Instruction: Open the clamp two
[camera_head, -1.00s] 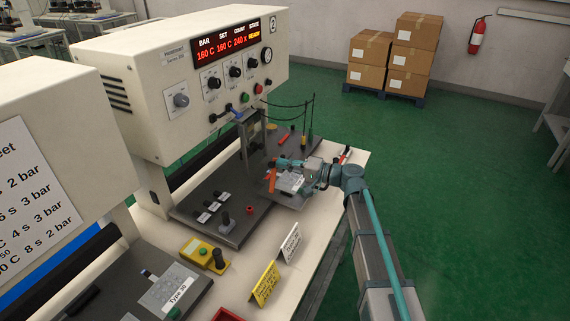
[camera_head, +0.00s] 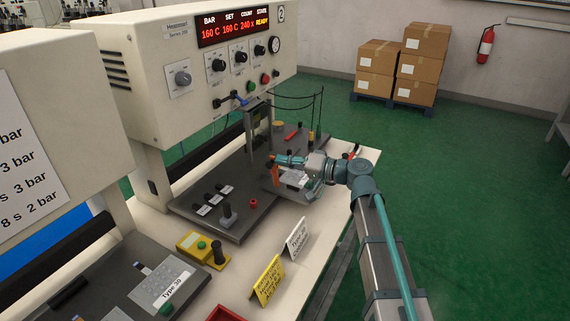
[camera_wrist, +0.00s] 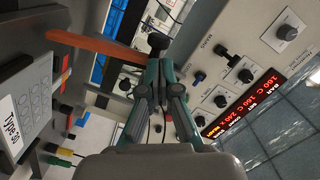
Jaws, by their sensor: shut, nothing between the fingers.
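An orange bar (camera_wrist: 100,46) with a black knob (camera_wrist: 158,42) at its end shows in the wrist view. It looks like a clamp lever, but no number is readable on it. My gripper (camera_wrist: 160,66) has its teal fingers together, with the tips just below the knob in the picture. I cannot tell whether they touch it. In the head view my gripper (camera_head: 278,159) is at the far fixture, beside the orange bar (camera_head: 274,174), and partly hides it. A grey keypad film marked Type 30 (camera_wrist: 38,100) lies beside the bar in the wrist view.
The press (camera_head: 185,75) with its red display stands behind the fixture. A yellow button box (camera_head: 193,243), a yellow sign (camera_head: 269,281) and a white sign (camera_head: 298,238) stand on the bench nearer the camera. Thin dark cables hang near the fixture's far end.

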